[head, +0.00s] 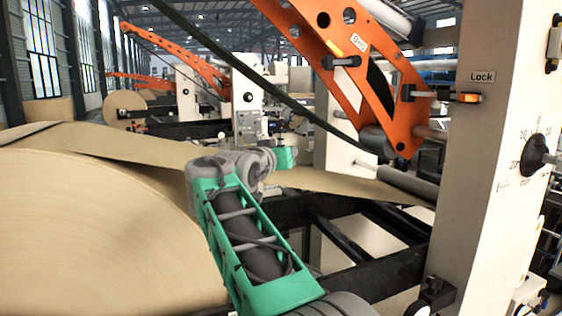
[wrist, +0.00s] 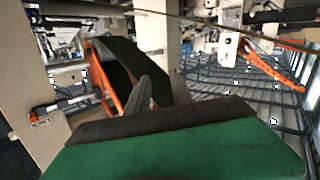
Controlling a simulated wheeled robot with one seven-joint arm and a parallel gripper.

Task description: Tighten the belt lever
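The orange arm (head: 335,75) at the upper right of the head view carries a small label that seems to read "Belt" (head: 360,42). A short black lever (head: 343,62) sticks out just below that label. The dark belt (head: 240,68) runs diagonally down towards the arm's lower end. My green gripper end (head: 286,158) is below and left of the lever, well apart from it. In the wrist view, my two grey fingers (wrist: 149,88) are close together, with nothing visible between them; their exact opening is unclear. The orange arm (wrist: 104,78) shows beyond them, but I cannot make out the lever there.
A cream column (head: 480,190) stands at the right with a "Lock" label (head: 482,76), an orange-tipped lever (head: 467,97) and a black dial (head: 538,152). A large kraft roll (head: 90,230) fills the left. Its paper web (head: 330,182) passes behind my arm, above a dark frame (head: 340,240).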

